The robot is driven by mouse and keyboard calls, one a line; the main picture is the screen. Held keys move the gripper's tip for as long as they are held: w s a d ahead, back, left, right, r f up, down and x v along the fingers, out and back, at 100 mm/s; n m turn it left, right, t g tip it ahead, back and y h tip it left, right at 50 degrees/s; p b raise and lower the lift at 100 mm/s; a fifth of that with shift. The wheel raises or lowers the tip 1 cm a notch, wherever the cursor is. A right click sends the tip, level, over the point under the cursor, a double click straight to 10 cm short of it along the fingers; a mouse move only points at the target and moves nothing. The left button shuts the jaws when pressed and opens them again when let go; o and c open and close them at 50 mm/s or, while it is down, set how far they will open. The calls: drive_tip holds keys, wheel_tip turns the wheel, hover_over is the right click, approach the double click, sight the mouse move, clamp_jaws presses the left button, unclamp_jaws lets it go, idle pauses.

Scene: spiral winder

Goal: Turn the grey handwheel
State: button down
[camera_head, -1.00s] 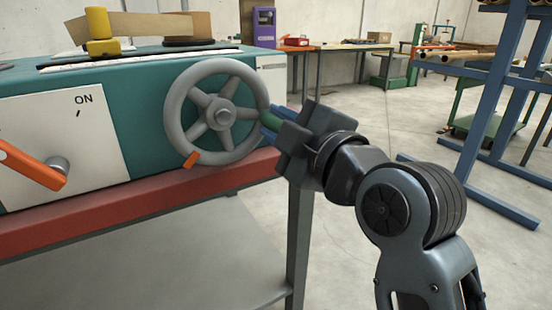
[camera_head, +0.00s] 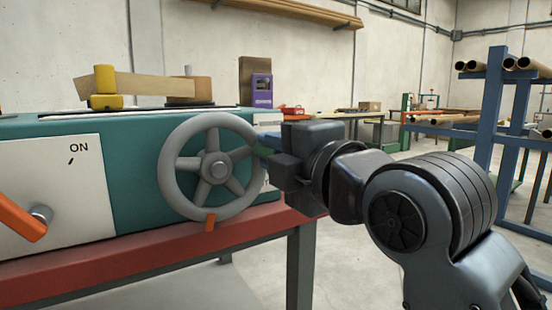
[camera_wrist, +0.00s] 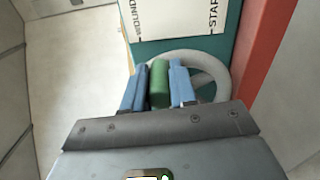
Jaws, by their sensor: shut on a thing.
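The grey handwheel (camera_head: 163,165), spoked, is on the front of the teal machine. In the wrist view part of the wheel (camera_wrist: 218,68) shows behind my fingers. My gripper (camera_head: 267,142) is at the wheel's right side, slightly above hub height. In the wrist view its blue fingers (camera_wrist: 158,88) are shut on a green handle (camera_wrist: 159,80) at the wheel's rim. In the head view my gripper's body mostly hides the handle.
A white panel marked ON with an orange lever (camera_head: 18,216) is on the machine's left. A red bench edge (camera_head: 130,255) runs below the wheel. A blue rack with tubes (camera_head: 490,110) stands at the right. Open floor lies behind my arm.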

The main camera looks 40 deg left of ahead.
idle(0.3)
drive_tip(key=c, duration=0.9)
unclamp_jaws()
drive_tip(key=p+v, duration=0.1)
drive_tip(key=v, duration=0.6)
drive_tip(key=shift+d, duration=0.4)
drive_tip(key=shift+s, duration=0.15)
